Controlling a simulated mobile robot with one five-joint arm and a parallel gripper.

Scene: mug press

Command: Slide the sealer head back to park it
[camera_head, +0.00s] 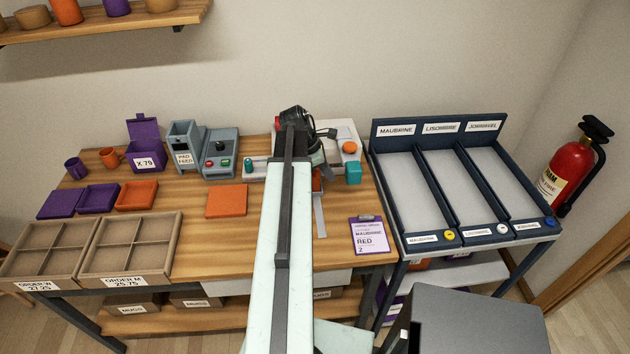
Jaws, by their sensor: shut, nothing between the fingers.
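A pale grey machine (342,132) stands at the back of the wooden bench, with an orange knob (349,147) on top and a teal block (353,173) at its front right. It looks like the sealer, but my arm covers its middle and left part, so I cannot tell where its head sits. A small teal part (248,165) shows left of my arm. My gripper (325,150) is over this machine, shut and empty. Its fingertips are small and partly hidden, so I cannot tell whether they touch anything.
A grey press-like unit (221,153) and a pad feed box (184,145) stand to the left. An orange pad (226,201) and a clipboard card (369,235) lie on the bench. Cardboard order trays (130,250) fill the front left. A dark blue sorting rack (437,127) stands right.

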